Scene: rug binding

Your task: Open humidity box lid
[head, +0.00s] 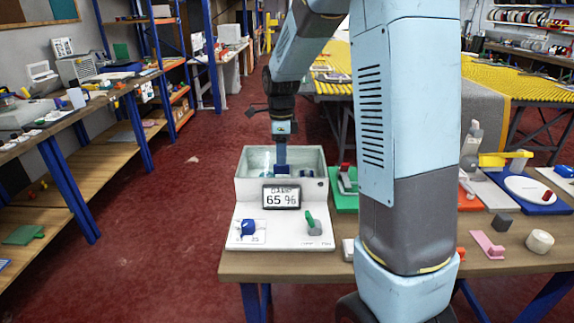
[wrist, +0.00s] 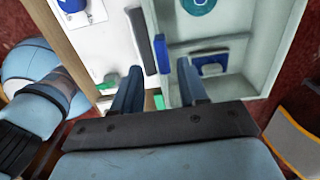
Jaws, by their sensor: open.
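The humidity box (head: 250,188) is white and stands on the left end of the near bench. A blue block (wrist: 161,52) sits at the front rim, beside the dark display edge (wrist: 137,40). My gripper (head: 283,168) points down at the front of the box. In the wrist view my gripper (wrist: 158,78) is open, its two fingers on either side of the front rim and apart. A blue part (wrist: 210,66) shows inside the box.
A blue knob (head: 248,228) and a green-tipped lever (head: 312,224) are on the box's front panel. A green board (head: 345,200) with a clamp lies to the right. The bench's left edge is close to the box. Red floor lies free to the left.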

